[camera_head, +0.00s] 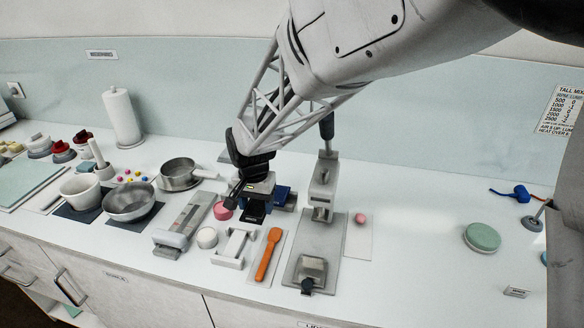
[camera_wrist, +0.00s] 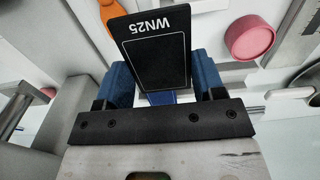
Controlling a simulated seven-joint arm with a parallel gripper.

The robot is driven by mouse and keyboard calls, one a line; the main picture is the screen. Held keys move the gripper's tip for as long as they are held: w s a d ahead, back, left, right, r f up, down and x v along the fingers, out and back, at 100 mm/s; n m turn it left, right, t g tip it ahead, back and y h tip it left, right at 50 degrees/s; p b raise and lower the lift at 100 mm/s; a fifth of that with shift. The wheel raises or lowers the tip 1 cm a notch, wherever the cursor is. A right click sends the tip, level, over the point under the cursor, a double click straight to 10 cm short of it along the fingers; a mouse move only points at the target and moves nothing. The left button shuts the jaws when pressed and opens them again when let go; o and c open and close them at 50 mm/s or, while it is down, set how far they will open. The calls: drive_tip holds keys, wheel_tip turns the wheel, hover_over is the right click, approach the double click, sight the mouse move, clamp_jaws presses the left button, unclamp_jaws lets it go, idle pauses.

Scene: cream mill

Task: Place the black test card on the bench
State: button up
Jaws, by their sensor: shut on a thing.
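The black test card (camera_wrist: 158,62), marked WN25 with a thin pale outline, is between the two blue fingers of my gripper (camera_wrist: 164,82) in the wrist view. My gripper (camera_head: 268,196) is shut on it. In the head view the card (camera_head: 253,212) is a small dark shape under the gripper, partly hidden, above the middle of the pale bench (camera_head: 420,190). Whether its lower edge touches anything is hard to tell.
A pink round piece (camera_head: 223,210), a white bracket (camera_head: 233,248), an orange spoon (camera_head: 268,254) and a grey press stand (camera_head: 322,205) crowd around the gripper. Pans (camera_head: 130,203) stand left.

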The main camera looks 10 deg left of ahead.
drive_tip(key=shift+r, duration=0.1)
drive_tip(key=s+d+r+n, duration=0.1)
drive_tip(key=s+d+r, duration=0.65)
drive_tip(key=r, duration=0.25)
drive_tip(key=s+d+f+m, duration=0.3)
drive_tip(key=s+d+f, duration=0.1)
drive_tip(key=d, duration=0.9)
drive_tip(key=s+d+f+m, duration=0.3)
drive_tip(key=s+d, duration=0.3)
drive_tip(key=d, duration=0.8)
drive_tip(key=s+d+f+m, duration=0.4)
drive_tip(key=s+d+f, duration=0.1)
drive_tip(key=d, duration=0.8)
drive_tip(key=shift+d+f, duration=0.2)
drive_tip(key=shift+f, duration=0.05)
drive_tip(key=shift+w+d+f, duration=0.25)
drive_tip(key=shift+w+d, duration=0.3)
drive_tip(key=shift+w, duration=2.05)
drive_tip(key=shift+w+d+f, duration=0.25)
drive_tip(key=shift+w+d, duration=0.25)
drive_tip(key=shift+w, duration=2.05)
drive_tip(key=shift+w+d+f, duration=0.25)
drive_tip(key=shift+w+d, duration=0.3)
drive_tip(key=shift+w, duration=2.05)
